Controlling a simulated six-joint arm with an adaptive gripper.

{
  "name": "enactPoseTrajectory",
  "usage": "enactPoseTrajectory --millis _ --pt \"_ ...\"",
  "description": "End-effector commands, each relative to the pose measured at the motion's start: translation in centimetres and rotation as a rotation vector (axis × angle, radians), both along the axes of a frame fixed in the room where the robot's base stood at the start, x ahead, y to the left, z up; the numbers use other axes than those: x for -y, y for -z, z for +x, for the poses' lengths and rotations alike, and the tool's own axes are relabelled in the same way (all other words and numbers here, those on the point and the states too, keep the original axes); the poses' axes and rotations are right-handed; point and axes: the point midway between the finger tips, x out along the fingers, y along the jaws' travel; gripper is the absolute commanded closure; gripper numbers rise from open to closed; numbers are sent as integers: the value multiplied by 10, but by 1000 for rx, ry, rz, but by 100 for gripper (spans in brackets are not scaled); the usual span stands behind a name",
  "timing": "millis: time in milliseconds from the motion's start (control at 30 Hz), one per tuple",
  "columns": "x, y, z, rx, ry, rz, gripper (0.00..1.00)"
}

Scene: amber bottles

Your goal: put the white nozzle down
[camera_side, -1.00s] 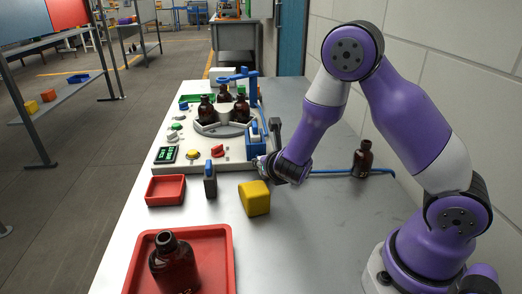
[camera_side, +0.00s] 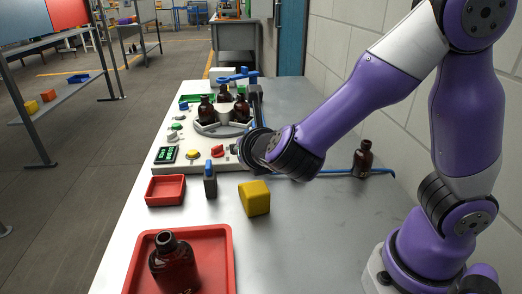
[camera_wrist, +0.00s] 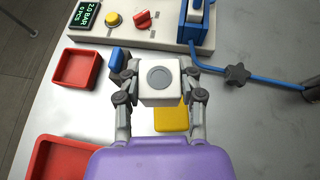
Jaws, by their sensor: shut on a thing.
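The white nozzle (camera_wrist: 160,84) shows in the wrist view as a white, boxy piece with a grey round disc on its face. My gripper (camera_wrist: 160,72) is shut on it, one finger at each side. The nozzle hangs over the table in front of the machine; its height above the surface is hard to judge. In the side view my gripper (camera_side: 241,148) is mostly hidden behind my wrist, near the machine's front right corner, and I cannot make out the nozzle there.
The machine (camera_side: 168,138) holds brown bottles (camera_side: 239,110). A yellow block (camera_side: 255,199), a blue-topped dark piece (camera_side: 210,182), a small red tray (camera_side: 165,190) and a larger red tray (camera_side: 225,262) with a bottle (camera_side: 174,265) stand nearer. Another bottle (camera_side: 363,160) stands right, beside a blue hose (camera_side: 325,171).

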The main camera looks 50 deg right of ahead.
Motion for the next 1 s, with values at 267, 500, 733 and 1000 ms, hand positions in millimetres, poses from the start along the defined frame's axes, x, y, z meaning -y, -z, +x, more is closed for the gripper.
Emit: enactPoseTrajectory --millis 267,500,733,1000 --pt "65 -9 31 8 280 -6 97" --pt "147 -8 45 9 527 -10 97" --pt "193 9 41 7 580 -12 97" --pt "258 49 36 8 577 -10 97"
